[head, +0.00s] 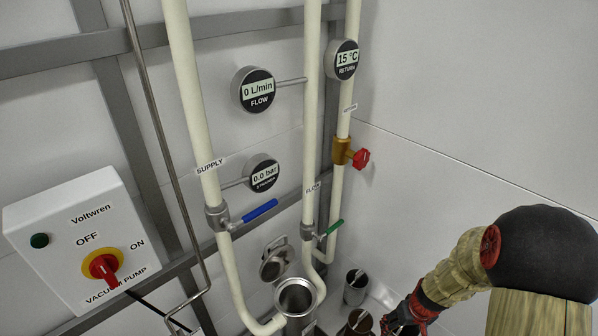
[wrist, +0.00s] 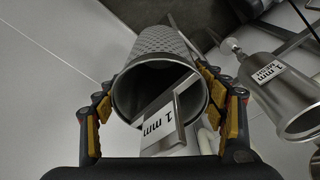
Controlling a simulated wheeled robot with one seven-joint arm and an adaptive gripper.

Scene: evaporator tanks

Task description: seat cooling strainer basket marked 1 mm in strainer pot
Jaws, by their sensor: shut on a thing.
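In the wrist view, a perforated metal strainer basket (wrist: 160,62) sits between the two fingers of my gripper (wrist: 162,95), which is shut on it. Its open rim faces the camera. A flat handle tag reading "1 mm" (wrist: 160,125) crosses the opening. A steel pot with a "1 mm MESH" label (wrist: 288,98) is at the right, apart from the basket. In the head view, the open round strainer pot (head: 296,297) is at bottom centre, its lid (head: 276,261) swung up behind it. My gripper (head: 402,318) is right of the pot, partly cut off by the bottom edge.
Two metal cups or baskets (head: 356,288) (head: 357,324) stand between the pot and my gripper. Supply, flow and return pipes rise behind, with a blue handle (head: 260,211), a green handle (head: 333,227) and a red knob (head: 361,158). A vacuum pump box (head: 82,240) is at left.

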